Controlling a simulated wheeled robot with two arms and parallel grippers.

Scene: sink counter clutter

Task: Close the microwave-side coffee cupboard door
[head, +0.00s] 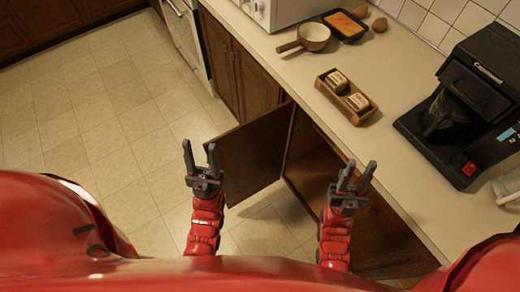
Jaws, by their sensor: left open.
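The brown wooden cupboard door (247,157) stands open, swung out from the counter's front over the floor. The dark cupboard opening (312,160) is to its right, below the counter with the coffee machine. My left gripper (200,147) is open and empty, by the left, free edge of the door in the picture; I cannot tell whether it touches. My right gripper (361,165) looks open and empty, in front of the cupboard opening and near the counter edge. The lower cupboard is partly hidden behind my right arm.
On the counter (345,140) stand a black coffee machine (465,105), a wooden tray (352,113) with two items, a pan (315,36), a dark tray (345,25) and a white microwave (262,10). The tiled floor (95,125) at left is clear.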

